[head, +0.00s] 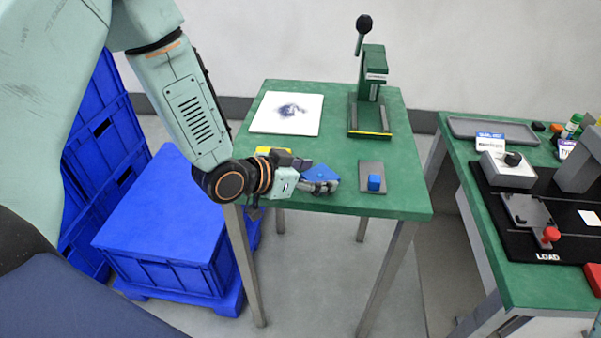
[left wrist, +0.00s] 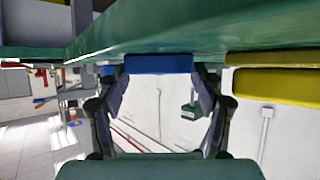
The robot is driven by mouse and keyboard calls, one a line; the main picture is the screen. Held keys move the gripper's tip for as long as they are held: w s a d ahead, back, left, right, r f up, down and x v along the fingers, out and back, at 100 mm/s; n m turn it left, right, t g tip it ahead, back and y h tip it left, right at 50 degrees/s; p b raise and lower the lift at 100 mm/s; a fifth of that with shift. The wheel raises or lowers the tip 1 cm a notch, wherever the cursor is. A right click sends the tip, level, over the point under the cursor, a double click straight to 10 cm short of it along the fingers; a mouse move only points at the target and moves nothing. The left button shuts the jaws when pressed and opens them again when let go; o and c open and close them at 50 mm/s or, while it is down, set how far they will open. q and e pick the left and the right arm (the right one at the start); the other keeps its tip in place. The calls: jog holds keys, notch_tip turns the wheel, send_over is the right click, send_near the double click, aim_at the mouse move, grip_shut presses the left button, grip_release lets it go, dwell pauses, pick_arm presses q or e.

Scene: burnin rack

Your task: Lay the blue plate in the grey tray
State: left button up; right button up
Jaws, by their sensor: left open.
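The blue plate (head: 322,172) lies at the front edge of the green table, partly hidden by my left gripper (head: 318,186) in the head view. In the left wrist view the plate (left wrist: 158,64) shows as a blue strip just beyond and between the spread fingers of my left gripper (left wrist: 160,82). The gripper is open and not closed on the plate; whether a finger touches it I cannot tell. A shallow grey tray (head: 492,138) lies at the back of the right-hand green table. My right gripper is not in view.
A yellow block (head: 272,151) is partly behind my left wrist; it also shows in the wrist view (left wrist: 275,86). A green press (head: 373,90) and white sheet (head: 287,113) are behind. A gap separates the tables.

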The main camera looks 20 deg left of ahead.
pick_arm(q)
jog(key=shift+s+a+r, duration=0.2)
jog(key=shift+s+r, duration=0.05)
jog(key=shift+r, duration=0.05)
jog(key=p+v, duration=0.2)
jog(key=v, duration=0.3)
jog(key=shift+s+a+r, duration=0.1)
jog(key=shift+s+r, duration=0.1)
jog(key=shift+r, duration=0.05)
jog(key=shift+p+v, duration=2.55)
jog(key=shift+v, duration=0.15)
